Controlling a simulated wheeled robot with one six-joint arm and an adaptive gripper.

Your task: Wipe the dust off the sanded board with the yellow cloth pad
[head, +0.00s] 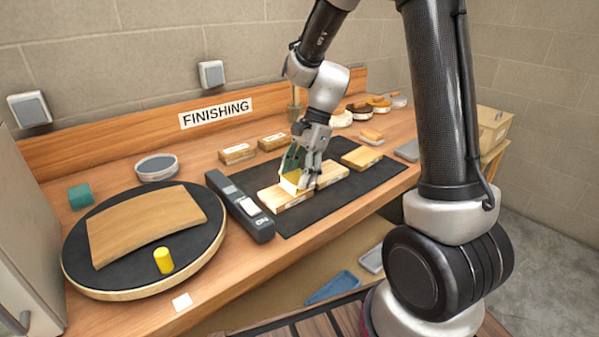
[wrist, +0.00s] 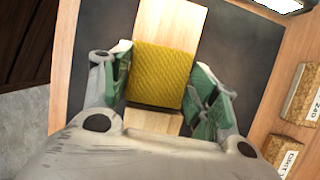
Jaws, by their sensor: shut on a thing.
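The yellow cloth pad (wrist: 162,75) is between the fingers of my gripper (wrist: 165,85) in the wrist view. My gripper is shut on it, one green-lined finger on each side. The pad lies over a pale wooden board (wrist: 172,22) and appears to touch it, though contact cannot be told for certain. In the head view my gripper (head: 301,175) is over the middle of the long pale board (head: 280,198), which lies on the black mat (head: 305,212). The pad is mostly hidden there by the fingers. No dust is clearly visible on the board.
A round turntable (head: 75,250) holds a curved wooden panel (head: 145,222) and a yellow cylinder (head: 163,260). A shorter wooden block (head: 362,157) lies on the mat's right. Labelled cork blocks (head: 237,153) stand behind the mat.

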